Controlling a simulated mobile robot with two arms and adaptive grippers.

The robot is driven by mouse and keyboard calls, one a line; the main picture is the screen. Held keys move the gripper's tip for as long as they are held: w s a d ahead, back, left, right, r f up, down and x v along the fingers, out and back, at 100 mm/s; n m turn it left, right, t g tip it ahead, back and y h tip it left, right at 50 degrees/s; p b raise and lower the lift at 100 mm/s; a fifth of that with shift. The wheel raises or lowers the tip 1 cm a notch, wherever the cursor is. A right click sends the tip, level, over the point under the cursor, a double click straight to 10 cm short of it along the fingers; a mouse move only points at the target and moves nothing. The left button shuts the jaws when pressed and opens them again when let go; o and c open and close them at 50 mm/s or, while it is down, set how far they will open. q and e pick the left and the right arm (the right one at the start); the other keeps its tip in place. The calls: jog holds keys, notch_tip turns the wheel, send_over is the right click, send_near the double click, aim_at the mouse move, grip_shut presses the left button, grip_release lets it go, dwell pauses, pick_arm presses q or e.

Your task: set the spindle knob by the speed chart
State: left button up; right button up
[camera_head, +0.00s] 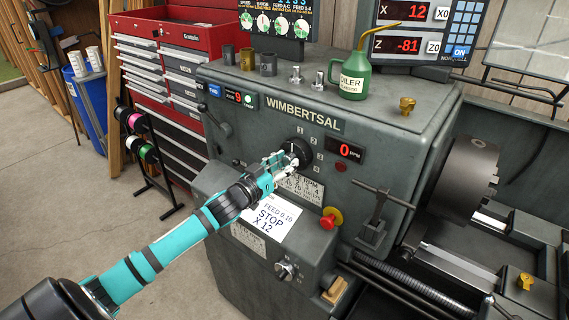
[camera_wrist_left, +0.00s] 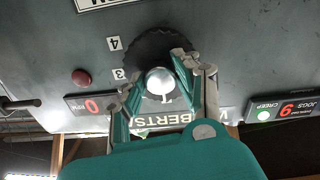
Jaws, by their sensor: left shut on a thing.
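The black round spindle knob (camera_head: 305,148) is on the headstock front, below the WIMBERTSAL plate, with position numbers around it. In the left wrist view the knob (camera_wrist_left: 150,45) has a scalloped dark rim and a silver hub. My left gripper (camera_head: 293,157) is at the knob; in the left wrist view its fingers (camera_wrist_left: 158,84) sit either side of the hub, shut on the knob. The speed chart (camera_head: 304,188), a white plate, is just below, partly covered by my gripper and too small to read fully. The red RPM display (camera_head: 346,151) reads 0. My right gripper is not in view.
A note (camera_head: 272,217) reads FEED 0.10, STOP, X 12. A red stop button (camera_head: 331,217) and a lever (camera_head: 382,205) are right of my arm. The chuck (camera_head: 458,178) is further right. A green oiler (camera_head: 352,80) stands on the headstock top.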

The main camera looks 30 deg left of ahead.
pick_arm(q)
grip_shut()
jog(key=shift+m, duration=0.4)
jog(key=m+p, duration=0.1)
jog(key=m, duration=0.2)
jog(key=shift+m, duration=0.4)
jog(key=m, duration=0.6)
jog(key=shift+a, duration=0.1)
jog(key=m, duration=0.6)
jog(key=shift+r+m, duration=0.1)
jog(key=shift+m, duration=0.2)
jog(key=m, duration=0.4)
jog(key=shift+y, duration=0.3)
jog(key=shift+m, duration=1.1)
